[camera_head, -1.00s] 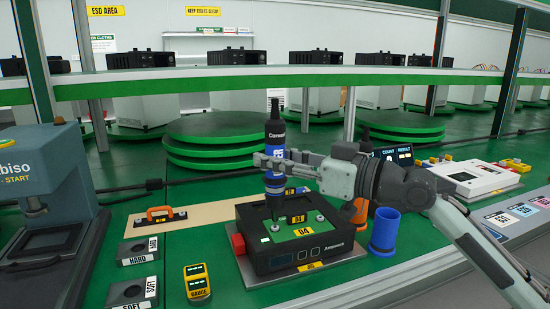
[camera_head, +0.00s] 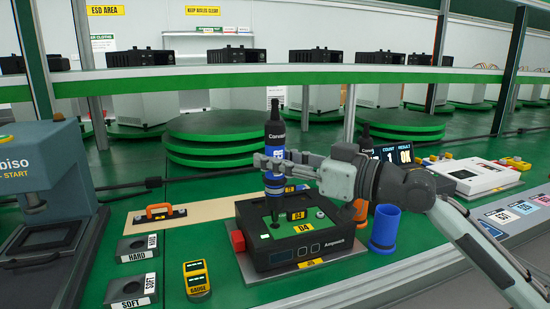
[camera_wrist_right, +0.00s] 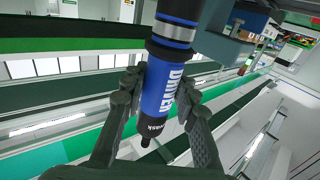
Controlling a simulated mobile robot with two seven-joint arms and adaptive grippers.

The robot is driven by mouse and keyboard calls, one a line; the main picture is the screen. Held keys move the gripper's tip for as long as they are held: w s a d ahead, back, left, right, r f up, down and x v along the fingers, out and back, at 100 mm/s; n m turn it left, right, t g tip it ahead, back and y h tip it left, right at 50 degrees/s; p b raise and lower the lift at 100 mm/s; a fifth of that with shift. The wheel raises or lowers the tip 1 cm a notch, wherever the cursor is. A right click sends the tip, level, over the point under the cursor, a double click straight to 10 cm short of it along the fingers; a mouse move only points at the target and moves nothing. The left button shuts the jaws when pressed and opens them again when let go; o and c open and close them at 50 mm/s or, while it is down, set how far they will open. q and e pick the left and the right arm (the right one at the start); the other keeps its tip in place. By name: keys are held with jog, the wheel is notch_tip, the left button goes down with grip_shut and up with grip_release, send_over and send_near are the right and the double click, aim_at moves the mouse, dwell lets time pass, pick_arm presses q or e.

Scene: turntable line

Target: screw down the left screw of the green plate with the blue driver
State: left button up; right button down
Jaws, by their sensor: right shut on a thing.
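My right gripper (camera_head: 272,165) is shut on the blue driver (camera_head: 275,150) and holds it upright. Its fingers also show around the blue body in the right wrist view (camera_wrist_right: 160,92). The driver's lower end points down at the left part of the green plate (camera_head: 315,229), on the black unit (camera_head: 300,255). The left screw is not clearly visible; whether the bit touches it I cannot tell. Another screw (camera_head: 320,214) shows at the plate's right. The small display (camera_head: 393,155) reads count 1 and result OK. My left gripper is not in view.
A blue cup (camera_head: 384,230) stands right of the unit. An orange tool (camera_head: 361,211) is partly hidden behind my arm. A yellow gauge (camera_head: 196,279), two dark blocks (camera_head: 131,290) and an orange-handled tool (camera_head: 160,213) lie left. A press (camera_head: 45,180) stands far left.

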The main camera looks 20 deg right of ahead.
aim_at(284, 128)
jog(key=shift+r+p, duration=2.5)
jog(key=shift+r, duration=0.5)
